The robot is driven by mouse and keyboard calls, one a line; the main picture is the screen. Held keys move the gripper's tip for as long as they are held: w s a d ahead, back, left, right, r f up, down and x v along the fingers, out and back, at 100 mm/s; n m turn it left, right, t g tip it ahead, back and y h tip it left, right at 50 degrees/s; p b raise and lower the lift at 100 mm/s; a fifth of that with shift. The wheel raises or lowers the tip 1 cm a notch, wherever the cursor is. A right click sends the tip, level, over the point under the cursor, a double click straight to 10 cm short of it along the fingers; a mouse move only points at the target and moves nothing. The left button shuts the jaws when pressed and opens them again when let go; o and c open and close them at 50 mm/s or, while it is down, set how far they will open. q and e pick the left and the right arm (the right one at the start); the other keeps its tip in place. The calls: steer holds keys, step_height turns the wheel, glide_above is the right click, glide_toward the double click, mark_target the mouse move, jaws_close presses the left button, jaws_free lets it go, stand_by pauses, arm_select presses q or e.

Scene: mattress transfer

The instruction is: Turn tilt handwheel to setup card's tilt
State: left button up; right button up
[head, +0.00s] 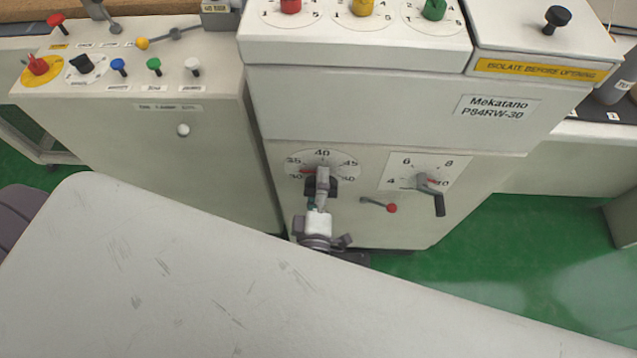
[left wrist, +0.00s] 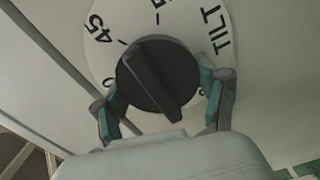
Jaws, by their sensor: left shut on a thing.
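The tilt handwheel (left wrist: 150,72) is a dark round knob with a raised bar, in front of a white dial marked TILT (left wrist: 215,30). In the head view this dial (head: 322,160) carries a scale from 30 to 50, and a red mark shows on its left side near 30 to 35. My left gripper (head: 321,186) is at this dial and covers much of the knob. In the left wrist view its two fingers (left wrist: 165,92) close on opposite sides of the knob. No setup card can be made out. My right gripper is out of view.
To the right are another dial (head: 410,168) with a dark crank handle (head: 440,204) and a small red-ended lever (head: 391,208). Red, yellow and green knobs sit above. A button panel (head: 110,60) stands at left. A large pale scuffed surface (head: 200,290) fills the foreground.

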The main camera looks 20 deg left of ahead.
arm_select(q)
steer(key=n, duration=0.1)
steer(key=n+b, duration=0.1)
steer(key=n, duration=0.1)
steer(key=shift+f, duration=0.25)
steer(key=shift+n+b, duration=0.6)
steer(key=shift+n, duration=0.8)
steer(key=o, duration=1.2)
steer(key=shift+c, duration=0.2)
steer(key=v, duration=1.2)
